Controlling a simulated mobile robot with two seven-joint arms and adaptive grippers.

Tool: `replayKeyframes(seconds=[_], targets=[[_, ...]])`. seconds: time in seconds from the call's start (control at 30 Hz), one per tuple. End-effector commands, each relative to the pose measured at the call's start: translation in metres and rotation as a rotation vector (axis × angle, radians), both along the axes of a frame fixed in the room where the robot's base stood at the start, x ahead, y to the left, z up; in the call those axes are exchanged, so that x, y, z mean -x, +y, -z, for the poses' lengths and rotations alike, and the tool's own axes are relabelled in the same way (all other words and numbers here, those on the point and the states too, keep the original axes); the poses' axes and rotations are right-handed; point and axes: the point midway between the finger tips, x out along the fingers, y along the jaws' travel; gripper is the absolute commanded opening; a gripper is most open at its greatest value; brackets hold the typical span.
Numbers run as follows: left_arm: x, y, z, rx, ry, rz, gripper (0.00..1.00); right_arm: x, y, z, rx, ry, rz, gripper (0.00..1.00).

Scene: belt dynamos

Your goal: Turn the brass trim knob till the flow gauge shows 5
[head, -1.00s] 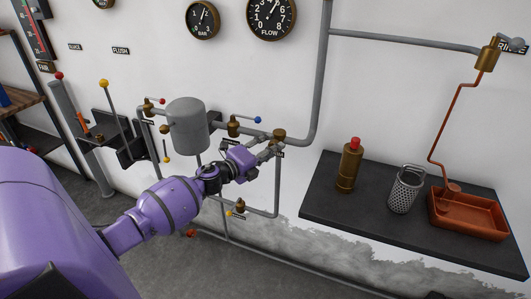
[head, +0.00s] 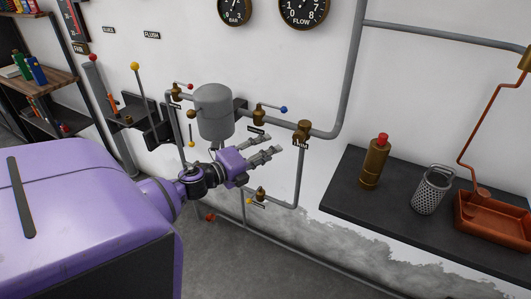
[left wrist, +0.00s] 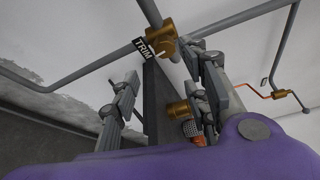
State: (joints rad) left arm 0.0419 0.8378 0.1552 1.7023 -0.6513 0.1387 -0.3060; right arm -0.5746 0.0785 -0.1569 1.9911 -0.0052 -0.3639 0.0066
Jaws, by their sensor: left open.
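The brass trim knob (head: 302,128) sits on the grey pipe at the wall, above a small TRIM label (head: 300,143). In the left wrist view the brass fitting (left wrist: 162,38) with the TRIM label (left wrist: 145,47) shows beyond my fingers. My left gripper (head: 277,145) is open and empty, just left of and a little below the knob, apart from it. Its two fingers (left wrist: 163,72) spread wide in the left wrist view. The flow gauge (head: 303,12) is cut off by the top edge; I cannot read its needle surely. My right gripper is not in view.
A dark shelf (head: 345,195) at right holds a brass bottle (head: 375,163), a metal basket (head: 432,190) and a copper tray (head: 490,228). A bar gauge (head: 234,10) hangs above.

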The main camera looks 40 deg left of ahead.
Motion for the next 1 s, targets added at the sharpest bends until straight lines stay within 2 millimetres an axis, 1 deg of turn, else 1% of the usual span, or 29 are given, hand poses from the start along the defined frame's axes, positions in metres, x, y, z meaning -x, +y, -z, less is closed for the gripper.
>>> replayKeyframes(seconds=[0.1, 0.17, 0.23, 0.27, 0.3, 0.37, 0.4, 0.47, 0.5, 0.57, 0.6, 0.7, 0.8, 0.83, 0.9, 1.0], targets=[[0.0, 0.0, 0.0, 0.0, 0.0, 0.0, 0.41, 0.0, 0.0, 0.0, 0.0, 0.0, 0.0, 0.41], [-0.003, -0.001, -0.006, -0.001, -0.009, 0.002, 0.41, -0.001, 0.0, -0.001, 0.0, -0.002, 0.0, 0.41], [-0.013, -0.009, -0.023, 0.024, -0.034, 0.015, 0.41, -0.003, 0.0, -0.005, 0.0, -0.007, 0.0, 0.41], [-0.016, -0.011, -0.029, 0.059, -0.04, 0.012, 0.41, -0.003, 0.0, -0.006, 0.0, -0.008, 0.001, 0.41], [-0.02, -0.012, -0.038, 0.139, -0.043, 0.0, 0.41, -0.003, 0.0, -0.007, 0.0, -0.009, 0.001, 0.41], [-0.027, -0.013, -0.051, 0.336, -0.037, -0.028, 0.41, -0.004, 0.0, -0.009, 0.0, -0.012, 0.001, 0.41], [-0.032, -0.012, -0.059, 0.506, -0.025, -0.053, 0.41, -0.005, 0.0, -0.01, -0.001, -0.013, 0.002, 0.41], [-0.039, -0.011, -0.066, 0.807, 0.007, -0.096, 0.41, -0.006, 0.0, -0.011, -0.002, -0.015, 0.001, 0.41], [-0.043, -0.011, -0.069, 1.018, 0.036, -0.126, 0.41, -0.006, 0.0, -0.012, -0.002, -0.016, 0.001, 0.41], [-0.046, -0.012, -0.067, 1.334, 0.09, -0.175, 0.41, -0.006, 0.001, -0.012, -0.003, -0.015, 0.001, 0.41], [-0.048, -0.013, -0.064, 1.533, 0.127, -0.21, 0.41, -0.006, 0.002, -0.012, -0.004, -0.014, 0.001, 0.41], [-0.049, -0.019, -0.053, 1.972, 0.219, -0.302, 0.41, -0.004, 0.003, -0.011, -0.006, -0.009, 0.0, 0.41], [-0.046, -0.024, -0.038, 2.301, 0.29, -0.397, 0.41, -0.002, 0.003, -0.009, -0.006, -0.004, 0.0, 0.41], [-0.045, -0.025, -0.034, 2.375, 0.304, -0.423, 0.41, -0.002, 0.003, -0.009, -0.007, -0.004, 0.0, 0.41], [-0.044, -0.027, -0.029, 2.503, 0.324, -0.467, 0.41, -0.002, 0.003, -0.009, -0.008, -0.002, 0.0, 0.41], [-0.044, -0.026, -0.025, 2.59, 0.329, -0.497, 0.41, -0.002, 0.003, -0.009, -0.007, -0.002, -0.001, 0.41]])
